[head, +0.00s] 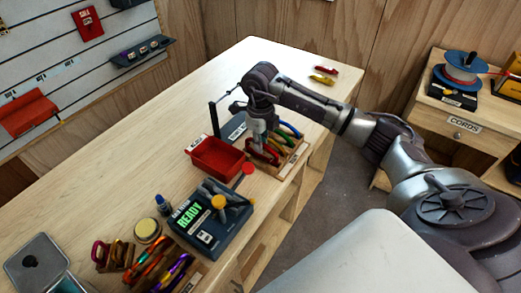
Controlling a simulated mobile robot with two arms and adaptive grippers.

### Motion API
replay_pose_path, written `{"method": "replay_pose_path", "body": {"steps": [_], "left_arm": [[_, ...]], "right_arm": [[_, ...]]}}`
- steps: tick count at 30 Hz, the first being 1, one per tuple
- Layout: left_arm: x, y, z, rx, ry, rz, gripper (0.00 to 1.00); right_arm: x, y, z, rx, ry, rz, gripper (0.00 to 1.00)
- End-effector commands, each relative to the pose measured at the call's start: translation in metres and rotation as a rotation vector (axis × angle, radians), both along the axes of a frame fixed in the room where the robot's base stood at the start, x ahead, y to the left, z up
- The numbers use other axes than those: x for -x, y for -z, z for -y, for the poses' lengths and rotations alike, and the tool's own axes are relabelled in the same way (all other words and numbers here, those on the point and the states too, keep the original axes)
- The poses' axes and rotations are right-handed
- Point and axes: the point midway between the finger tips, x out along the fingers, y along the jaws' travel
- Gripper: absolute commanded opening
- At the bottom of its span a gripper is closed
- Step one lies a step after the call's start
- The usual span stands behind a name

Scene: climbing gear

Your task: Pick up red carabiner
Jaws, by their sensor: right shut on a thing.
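My right gripper (262,143) points down over a wooden rack at the right edge of the workbench. It is shut on a red carabiner (260,156), at the left end of the rack. The gripper's fingers partly hide the carabiner, and I cannot tell whether it is clear of the rack. Green, yellow and blue carabiners (290,130) stand beside it in the rack. My left gripper is not in view.
A red bin (216,156) stands just left of the gripper. A tester with a green READY screen (190,219) is nearer. More carabiners (160,266) lie at the front. Red and yellow pieces (323,75) lie on the far bench end. The bench's left middle is clear.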

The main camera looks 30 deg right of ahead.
Motion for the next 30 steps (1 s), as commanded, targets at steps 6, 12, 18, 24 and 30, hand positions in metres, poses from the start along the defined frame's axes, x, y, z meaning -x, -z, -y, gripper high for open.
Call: {"method": "replay_pose_path", "body": {"steps": [6,12,18,24,30], "left_arm": [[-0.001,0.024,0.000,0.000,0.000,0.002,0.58],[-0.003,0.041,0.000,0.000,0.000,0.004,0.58],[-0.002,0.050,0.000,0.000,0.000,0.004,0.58],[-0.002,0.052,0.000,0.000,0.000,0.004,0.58],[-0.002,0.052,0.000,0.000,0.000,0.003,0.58]], "right_arm": [[0.026,-0.030,0.016,0.005,0.001,0.004,0.00],[0.067,-0.057,0.038,0.005,0.001,0.003,0.00],[0.092,-0.077,0.052,0.002,0.002,0.002,0.00],[0.102,-0.086,0.056,0.000,0.000,0.001,0.00],[0.103,-0.087,0.056,-0.001,0.000,0.001,0.00]]}}
